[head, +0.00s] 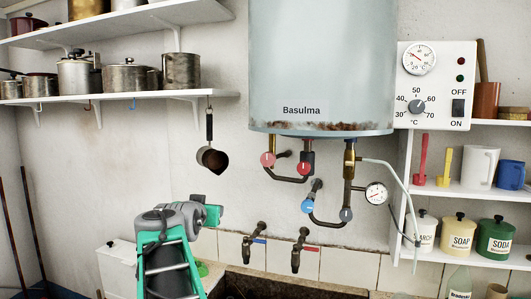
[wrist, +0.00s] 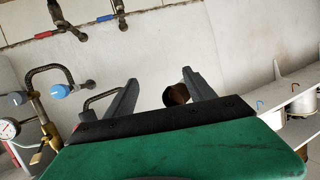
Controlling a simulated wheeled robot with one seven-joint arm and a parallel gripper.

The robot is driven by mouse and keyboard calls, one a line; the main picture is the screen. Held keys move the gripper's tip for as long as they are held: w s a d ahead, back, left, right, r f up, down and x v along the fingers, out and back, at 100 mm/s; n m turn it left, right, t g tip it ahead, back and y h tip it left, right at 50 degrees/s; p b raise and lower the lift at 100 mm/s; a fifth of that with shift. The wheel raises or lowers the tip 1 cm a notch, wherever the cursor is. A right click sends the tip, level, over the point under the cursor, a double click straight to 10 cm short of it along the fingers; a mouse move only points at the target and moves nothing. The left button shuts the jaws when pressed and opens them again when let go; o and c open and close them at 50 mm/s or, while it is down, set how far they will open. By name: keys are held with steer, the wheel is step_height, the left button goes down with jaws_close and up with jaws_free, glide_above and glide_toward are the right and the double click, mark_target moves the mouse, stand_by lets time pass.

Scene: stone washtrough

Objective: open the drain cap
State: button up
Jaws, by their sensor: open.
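No part is plainly marked as the drain cap. A blue round knob (head: 308,206) and a grey-blue round cap (head: 346,214) sit on the pipework under the grey boiler (head: 320,75); I cannot tell if either is the drain cap.
Two taps (head: 250,243) (head: 300,250) stand over the dark trough (head: 285,287). A ladle (head: 211,158) hangs from the left shelf (head: 120,98). A red valve knob (head: 268,160), a gauge (head: 376,193) and a thin hose (head: 402,180) crowd the pipes. Shelves with jars (head: 458,233) stand right.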

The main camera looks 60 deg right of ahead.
mark_target(267, 160)
steer(key=s+d+r+m+g+h+p, duration=0.1)
steer(key=s+d+r+m+g+h, duration=0.35)
steer(key=s+d+r, duration=0.7)
steer(key=shift+t, duration=0.35)
steer(key=d+p, duration=0.1)
steer(key=d, duration=0.1)
steer(key=w+d+p, duration=0.1)
steer(key=d, duration=0.2)
steer(key=d+p, duration=0.1)
steer(key=d, duration=0.1)
steer(key=shift+w+d, duration=0.25)
steer(key=shift+w, duration=0.1)
steer(key=shift+c, duration=0.5)
steer(key=c, duration=1.3)
steer(key=shift+o, duration=0.2)
